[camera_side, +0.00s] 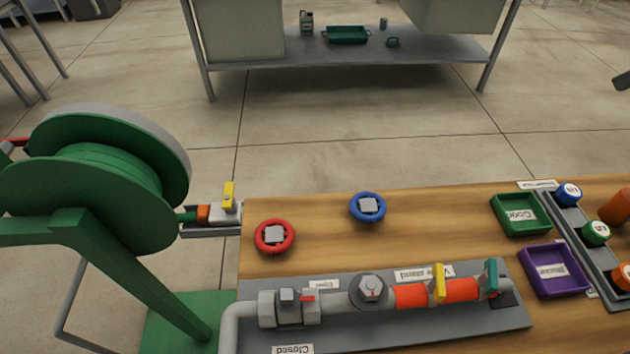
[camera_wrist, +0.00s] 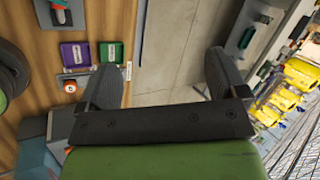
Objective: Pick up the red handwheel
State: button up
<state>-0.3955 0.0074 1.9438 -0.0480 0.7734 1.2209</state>
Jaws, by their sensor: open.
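The red handwheel (camera_side: 274,236) lies flat at the left end of the wooden table in the side view, with a grey square hub in its middle. I cannot make it out in the wrist view. A blue handwheel (camera_side: 368,207) of similar form lies to its right and slightly farther back. My gripper (camera_wrist: 165,82) shows in the wrist view with its two dark fingers wide apart and nothing between them. It points past the table edge toward the floor, away from the red handwheel. I cannot clearly identify it in the side view.
A pipe assembly on a grey plate (camera_side: 470,325) runs along the table front, near the red handwheel. A green hose reel (camera_side: 100,185) stands at the left. Green (camera_side: 521,229) and purple (camera_side: 585,279) trays and a rack of capped bottles (camera_side: 596,233) stand right. The table middle is clear.

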jog(key=w+a+f+m+g, duration=0.1)
jog(key=w+a+f+m, duration=0.1)
jog(key=a+f+m, duration=0.3)
jog(key=w+a+f+g, duration=0.1)
jog(key=w+a+f, duration=0.15)
jog(key=a, duration=0.45)
jog(key=m, duration=0.7)
send_near(273, 234)
jog(key=f, duration=0.1)
jog(key=w, duration=0.1)
jog(key=f, duration=0.1)
jog(key=shift+w+a+f+g, duration=0.2)
jog(key=shift+a+f+g, duration=0.1)
jog(key=shift+g, duration=0.1)
jog(key=shift+x, duration=3.1)
jog(key=shift+s+a, duration=0.1)
jog(key=c, duration=1)
